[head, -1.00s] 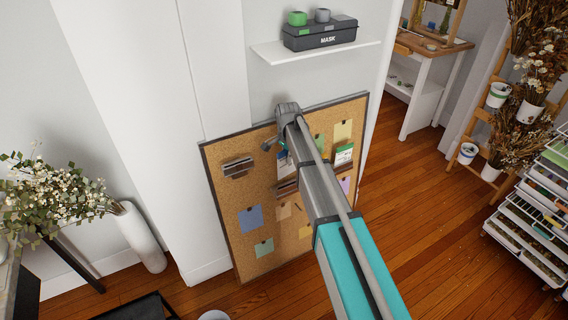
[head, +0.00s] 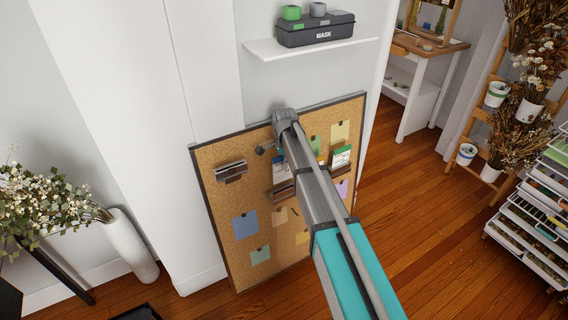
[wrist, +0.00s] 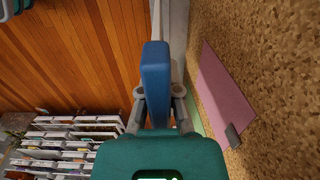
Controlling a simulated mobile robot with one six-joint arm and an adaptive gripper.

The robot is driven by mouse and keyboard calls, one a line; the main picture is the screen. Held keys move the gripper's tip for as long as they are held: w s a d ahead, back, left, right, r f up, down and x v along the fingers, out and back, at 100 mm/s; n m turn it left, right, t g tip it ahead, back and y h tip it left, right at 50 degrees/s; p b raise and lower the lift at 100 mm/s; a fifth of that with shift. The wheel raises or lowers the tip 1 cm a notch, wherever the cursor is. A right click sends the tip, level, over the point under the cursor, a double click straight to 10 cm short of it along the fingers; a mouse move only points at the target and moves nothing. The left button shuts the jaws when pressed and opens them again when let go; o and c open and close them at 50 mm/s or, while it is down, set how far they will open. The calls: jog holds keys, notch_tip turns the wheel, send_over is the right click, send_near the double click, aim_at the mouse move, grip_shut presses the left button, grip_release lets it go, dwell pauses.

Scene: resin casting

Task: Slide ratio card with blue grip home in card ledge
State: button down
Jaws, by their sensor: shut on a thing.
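In the wrist view my gripper (wrist: 157,100) is shut on the blue grip (wrist: 155,70), a thick blue block between the fingers. The card part is not clearly visible there. In the head view my gripper (head: 268,149) is small and close to the corkboard, partly hidden by my arm. A white card with blue (head: 280,167) shows beside my arm; I cannot tell whether it is the held one. A brown ledge (head: 283,190) is partly behind my arm below it. Another ledge (head: 230,172) is at the board's left.
The corkboard (head: 222,205) leans against the wall and bears several paper notes. A white-and-green card (head: 342,155) stands at its right. A pink note (wrist: 222,85) lies close by in the wrist view.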

aim_at(284, 178)
jog(key=shift+f+b, duration=1.85)
jog(key=shift+f, duration=0.15)
jog(key=shift+f+b, duration=1.85)
jog(key=shift+b, duration=0.05)
dwell(0.8)
jog(key=c, duration=0.7)
grip_release()
jog(key=shift+r, duration=0.1)
